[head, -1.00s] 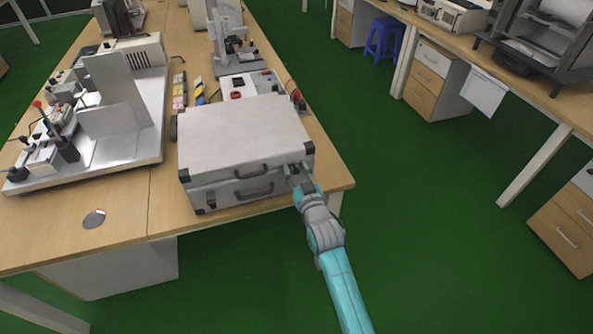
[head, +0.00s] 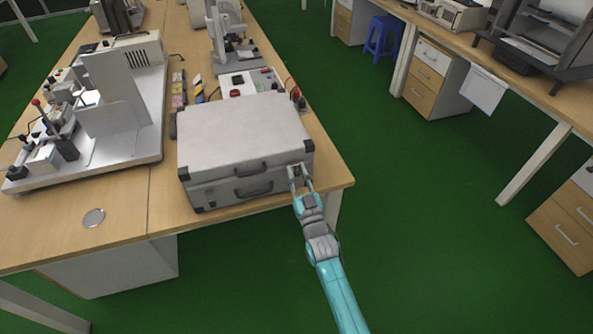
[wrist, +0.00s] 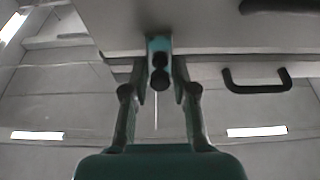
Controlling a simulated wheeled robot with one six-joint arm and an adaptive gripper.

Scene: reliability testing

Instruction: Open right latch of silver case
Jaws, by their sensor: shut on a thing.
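The silver case (head: 240,132) lies flat and closed on the wooden table near its front right corner, with black corner caps and a dark handle (head: 254,190) on its front. My gripper (head: 299,177) reaches the right end of that front face, at the right latch. The case handle (wrist: 258,86) shows to the right in the wrist view, apart from the fingers.
A metal test bench (head: 120,125) stands left of the case, and an instrument panel (head: 250,84) with red and black parts sits behind it. A flat round disc (head: 94,218) is on the table front. Open green floor (head: 430,220) lies right of the table.

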